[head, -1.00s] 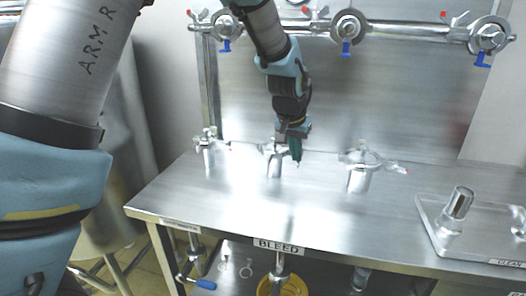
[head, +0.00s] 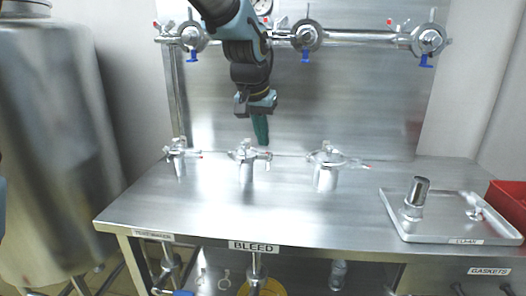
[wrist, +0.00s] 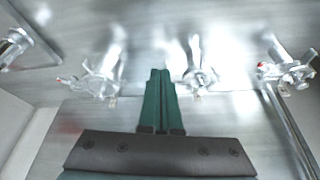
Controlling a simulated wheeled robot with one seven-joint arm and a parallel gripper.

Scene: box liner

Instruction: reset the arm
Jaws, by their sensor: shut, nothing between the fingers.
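My gripper (head: 261,130) hangs fingers-down in the head view, above the back of the steel bench (head: 210,210) and in front of the upright back panel. Its green fingers are together with nothing between them. In the wrist view, my gripper (wrist: 161,75) shows as two green fingers side by side. It is apart from the clamped fitting (head: 246,172) below it and touches nothing that I can see.
Clamped fittings also stand at the left (head: 179,163) and right (head: 326,175) of the bench. A tray (head: 455,238) with a metal cylinder (head: 417,194) and a red bin (head: 508,203) are at the right. A valve pipe (head: 365,37) runs along the back panel. The bench's front is clear.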

